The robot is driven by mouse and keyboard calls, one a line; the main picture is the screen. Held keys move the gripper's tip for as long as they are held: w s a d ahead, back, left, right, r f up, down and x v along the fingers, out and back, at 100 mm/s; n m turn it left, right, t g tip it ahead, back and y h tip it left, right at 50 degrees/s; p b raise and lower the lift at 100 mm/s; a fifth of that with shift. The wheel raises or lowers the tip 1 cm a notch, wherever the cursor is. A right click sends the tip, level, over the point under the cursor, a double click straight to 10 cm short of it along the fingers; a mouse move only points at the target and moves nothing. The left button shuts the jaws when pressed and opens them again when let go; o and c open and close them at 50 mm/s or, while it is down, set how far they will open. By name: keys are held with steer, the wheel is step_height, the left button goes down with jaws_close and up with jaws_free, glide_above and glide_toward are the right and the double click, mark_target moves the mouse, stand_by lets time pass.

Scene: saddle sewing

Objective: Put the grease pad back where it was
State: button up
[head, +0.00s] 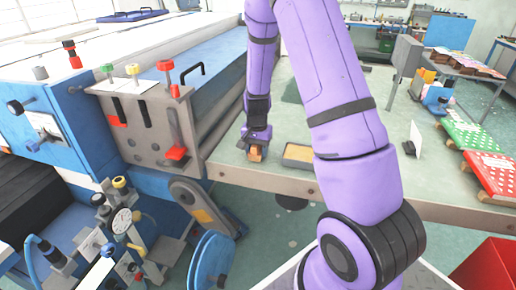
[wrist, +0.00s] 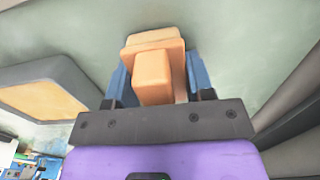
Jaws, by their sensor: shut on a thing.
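The grease pad is likely the small orange-tan block (head: 255,154) at my gripper's fingers, just above or on the table; I cannot tell if it touches the surface. In the wrist view the block (wrist: 153,72) has a wider, paler base and a narrower raised part. My gripper (head: 256,146) is shut on it, with a blue finger on each side in the wrist view (wrist: 155,85). A shallow dark-rimmed tray (head: 284,163) with a tan inside lies just right of the block. In the wrist view the tray (wrist: 75,72) is at the left, apart from the block.
The pale green tabletop (head: 235,172) has free room around the block. A blue and grey machine (head: 150,125) with red knobs stands at the left. Green and red spotted books (head: 480,150) and a small white card (head: 415,135) are at the right.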

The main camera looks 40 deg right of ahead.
steer(key=o, duration=0.9)
steer(key=shift+f, duration=0.1)
steer(key=shift+c, duration=0.2)
step_height(320, 180, up, 12)
steer(key=shift+r, duration=0.1)
steer(key=s+a+r+n+t, duration=0.1)
steer(key=s+a+r+n, duration=0.1)
steer(key=s+a+r, duration=0.45)
steer(key=s+a+r+n+t, duration=0.1)
steer(key=s+r+n+t, duration=0.2)
steer(key=r, duration=0.6)
steer(key=s+a+r+n, duration=0.2)
steer(key=s+r, duration=0.1)
steer(key=s, duration=0.5)
steer(key=s+a+r+n+t, duration=0.1)
steer(key=s+a+r+n, duration=0.2)
steer(key=s, duration=0.6)
steer(key=shift+a, duration=0.3)
